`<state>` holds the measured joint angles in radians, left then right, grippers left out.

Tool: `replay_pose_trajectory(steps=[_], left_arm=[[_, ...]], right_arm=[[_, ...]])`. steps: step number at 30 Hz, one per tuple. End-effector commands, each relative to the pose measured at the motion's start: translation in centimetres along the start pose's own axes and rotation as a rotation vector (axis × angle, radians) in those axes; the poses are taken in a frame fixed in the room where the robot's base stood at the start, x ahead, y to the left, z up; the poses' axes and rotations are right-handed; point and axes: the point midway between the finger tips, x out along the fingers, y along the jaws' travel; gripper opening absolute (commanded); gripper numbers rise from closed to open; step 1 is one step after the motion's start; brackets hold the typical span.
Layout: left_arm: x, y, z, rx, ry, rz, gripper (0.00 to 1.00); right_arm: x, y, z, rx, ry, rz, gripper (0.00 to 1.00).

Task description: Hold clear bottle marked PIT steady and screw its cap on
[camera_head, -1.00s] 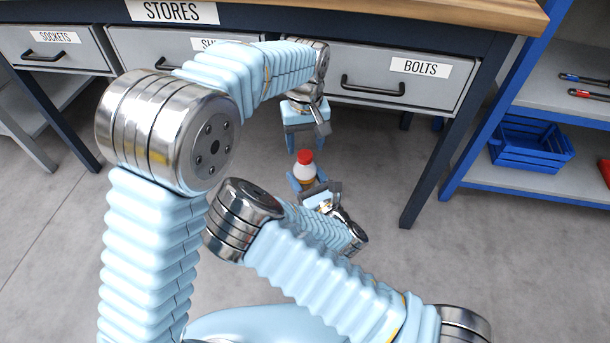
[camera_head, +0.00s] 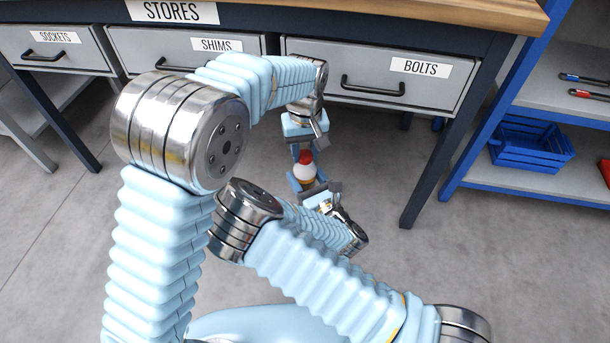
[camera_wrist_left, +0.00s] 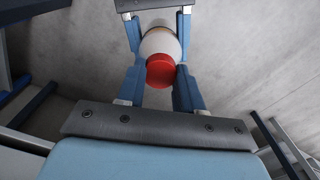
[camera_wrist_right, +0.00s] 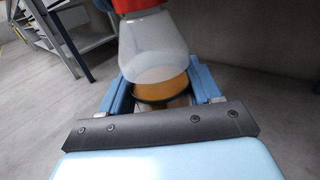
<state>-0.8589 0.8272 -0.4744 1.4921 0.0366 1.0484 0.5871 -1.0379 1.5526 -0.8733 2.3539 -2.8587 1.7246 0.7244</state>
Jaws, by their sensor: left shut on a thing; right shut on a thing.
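A small clear bottle (camera_head: 305,173) with an orange-brown lower part stands upright between my two grippers, above the floor. No PIT marking is readable. My right gripper (camera_head: 308,186) is shut around the bottle's lower part, seen closely in the right wrist view (camera_wrist_right: 160,62). A red cap (camera_head: 305,157) sits at the bottle's top; whether it is threaded on cannot be told.
A workbench (camera_head: 400,28) with labelled drawers stands behind the grippers. A blue shelf (camera_head: 545,188) at right holds a blue crate (camera_head: 530,146) and tools. Bare floor (camera_head: 520,270) lies below right. My forearms are close together.

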Motion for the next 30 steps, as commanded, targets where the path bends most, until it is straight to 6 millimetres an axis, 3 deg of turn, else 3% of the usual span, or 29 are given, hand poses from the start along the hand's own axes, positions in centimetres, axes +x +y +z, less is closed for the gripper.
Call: replay_pose_trajectory(steps=[4,9,14,15,19,30], left_arm=[[0.04,-0.08,-0.03,0.084,-0.002,0.001,0.00],[0.04,-0.09,-0.05,0.434,-0.002,0.003,0.00],[0.04,-0.02,0.00,0.437,-0.001,0.000,0.00],[0.04,-0.03,0.00,0.436,-0.001,0.000,0.41],[0.05,-0.02,0.00,0.435,-0.001,0.000,0.61],[-0.89,0.06,-0.05,0.434,0.001,0.002,0.61]], right_arm=[[0.01,-0.01,0.04,0.000,-0.001,0.000,0.00],[0.01,-0.02,0.04,0.000,-0.001,0.000,0.00],[0.00,-0.03,0.04,0.000,-0.001,-0.001,0.00],[0.00,-0.03,0.04,0.000,-0.001,-0.001,0.00],[0.00,-0.03,0.04,0.000,-0.001,-0.001,0.00],[0.01,-0.01,0.05,0.000,-0.001,0.000,0.00]])
